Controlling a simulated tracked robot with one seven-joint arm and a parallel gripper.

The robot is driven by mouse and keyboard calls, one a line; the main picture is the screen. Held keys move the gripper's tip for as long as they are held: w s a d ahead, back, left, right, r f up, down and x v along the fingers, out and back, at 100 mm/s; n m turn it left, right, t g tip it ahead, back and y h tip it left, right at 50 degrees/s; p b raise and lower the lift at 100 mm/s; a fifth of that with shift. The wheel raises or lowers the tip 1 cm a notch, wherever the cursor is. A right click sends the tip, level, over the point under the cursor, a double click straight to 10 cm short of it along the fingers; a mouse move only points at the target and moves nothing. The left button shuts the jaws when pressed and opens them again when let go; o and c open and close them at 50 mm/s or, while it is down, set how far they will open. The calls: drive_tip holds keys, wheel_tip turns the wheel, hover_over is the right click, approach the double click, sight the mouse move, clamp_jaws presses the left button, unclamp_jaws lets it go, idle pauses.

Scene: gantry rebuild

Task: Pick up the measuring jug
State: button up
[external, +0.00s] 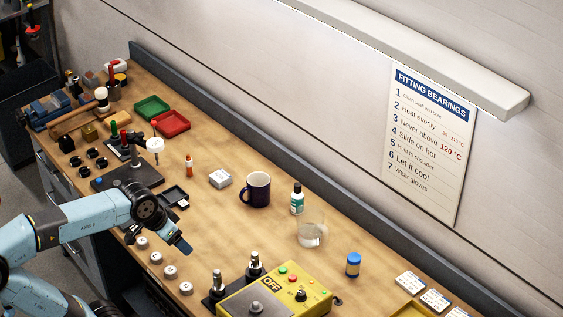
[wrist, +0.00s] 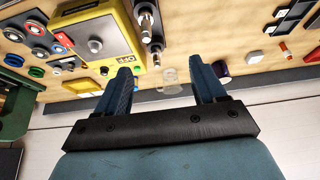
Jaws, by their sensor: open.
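The measuring jug (external: 311,233) is clear and stands upright on the wooden bench, right of the dark blue mug and in front of a small white and green bottle. In the wrist view a pale, see-through shape that looks like the jug (wrist: 169,76) shows between my fingers, beyond them. My gripper (external: 182,246) is left of the jug in the external view, over the front part of the bench, and well apart from it. In the wrist view its two blue fingers (wrist: 161,70) are spread with nothing held between them.
The dark blue mug (external: 256,189) and the bottle (external: 297,199) stand close to the jug. A blue-capped jar (external: 353,265) is to the right. Several small round pieces lie near my gripper. Bare bench surrounds the jug's left side.

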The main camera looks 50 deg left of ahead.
drive_tip(key=w+r+g, duration=0.1)
drive_tip(key=w+r, duration=0.2)
drive_tip(key=w, duration=0.9)
drive_tip(key=g, duration=0.3)
hover_over(322, 228)
drive_tip(key=s, duration=0.2)
wheel_tip(322, 228, down, 11)
drive_tip(key=f, duration=0.3)
drive_tip(key=w+f, duration=0.1)
drive_tip(key=f, duration=0.4)
drive_tip(key=shift+w+a+f, duration=0.25)
drive_tip(key=shift+f, duration=0.05)
drive_tip(key=shift+w+d+f, duration=0.1)
drive_tip(key=shift+w+f, duration=0.05)
drive_tip(key=shift+f, duration=0.7)
drive_tip(key=shift+w+d+f, duration=0.1)
drive_tip(key=shift+w+f, duration=0.1)
drive_tip(key=shift+f, duration=0.65)
drive_tip(key=shift+w+f, duration=0.15)
drive_tip(key=shift+f, duration=0.7)
clamp_jaws()
